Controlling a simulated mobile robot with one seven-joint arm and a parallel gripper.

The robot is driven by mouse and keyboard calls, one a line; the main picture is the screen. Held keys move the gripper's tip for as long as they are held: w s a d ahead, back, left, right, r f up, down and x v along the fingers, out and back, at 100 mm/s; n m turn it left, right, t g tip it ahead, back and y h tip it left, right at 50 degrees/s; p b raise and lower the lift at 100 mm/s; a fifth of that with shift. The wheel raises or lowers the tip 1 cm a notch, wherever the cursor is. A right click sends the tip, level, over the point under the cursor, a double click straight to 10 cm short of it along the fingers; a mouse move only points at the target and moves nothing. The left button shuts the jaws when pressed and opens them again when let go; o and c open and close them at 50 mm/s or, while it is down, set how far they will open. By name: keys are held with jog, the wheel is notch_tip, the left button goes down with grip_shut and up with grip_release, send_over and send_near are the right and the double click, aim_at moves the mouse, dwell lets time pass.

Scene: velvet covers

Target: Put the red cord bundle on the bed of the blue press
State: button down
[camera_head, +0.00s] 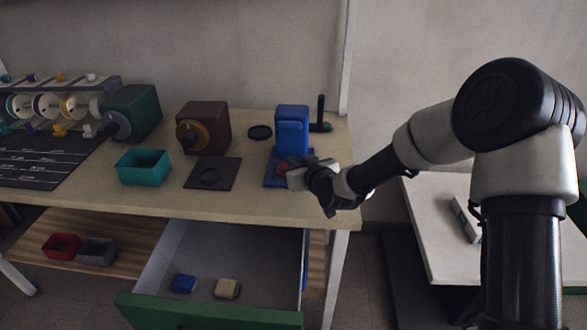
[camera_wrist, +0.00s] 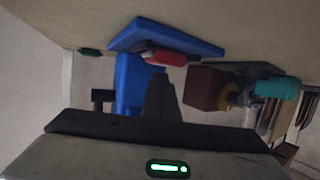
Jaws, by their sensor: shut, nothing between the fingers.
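The blue press (camera_head: 291,130) stands at the right end of the table, its flat bed (camera_head: 271,182) in front of its upright body. The red cord bundle (camera_head: 281,168) lies on the bed, partly hidden behind my gripper. In the wrist view, which is turned over, the red bundle (camera_wrist: 168,58) shows against the press bed (camera_wrist: 190,40), with the press body (camera_wrist: 130,85) beside it. My gripper (camera_head: 292,178) is shut and empty, close in front of the bundle. In the wrist view its dark fingers (camera_wrist: 160,90) end a little short of the bundle; whether they touch it is unclear.
A brown machine (camera_head: 203,128), a dark square plate (camera_head: 212,173) and a teal bin (camera_head: 143,166) stand left of the press. A dark upright handle (camera_head: 321,115) is behind its right side. Below, an open drawer (camera_head: 200,246) holds a blue bundle (camera_head: 184,283) and a tan bundle (camera_head: 227,289).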

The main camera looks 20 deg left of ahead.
jog(key=shift+f+b, duration=0.7)
jog(key=shift+f, duration=0.1)
jog(key=shift+f, duration=0.2)
jog(key=shift+s+d+f, duration=0.15)
jog(key=shift+s+d, duration=0.3)
jog(key=shift+r, duration=0.7)
jog(key=shift+w+a+b, duration=0.1)
jog(key=shift+w+b, duration=0.1)
jog(key=shift+b, duration=0.1)
